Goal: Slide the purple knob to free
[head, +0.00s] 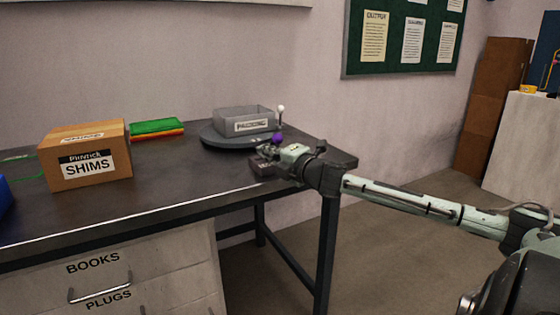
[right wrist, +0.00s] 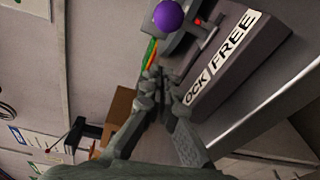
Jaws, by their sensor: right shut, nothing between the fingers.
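The purple knob (head: 277,137) shows at the right end of the dark table, just beyond my right gripper. In the right wrist view the round purple knob (right wrist: 168,16) is at the top, past the fingertips and apart from them. A dark grey housing (right wrist: 250,50) beside it has a white label reading "...OCK / FREE", its first letter hidden, and a small red mark (right wrist: 198,21). My right gripper (head: 262,154) is shut and empty, low over the table end next to the housing. Its fingertips (right wrist: 162,84) are close to the label's "OCK" end. My left gripper is not in view.
A grey bin (head: 228,118) sits on a round dark turntable (head: 212,137) behind the gripper, with a white-tipped lever (head: 281,112) beside it. A SHIMS box (head: 60,178) and green and red pads (head: 156,128) stand left. The table's front middle is clear.

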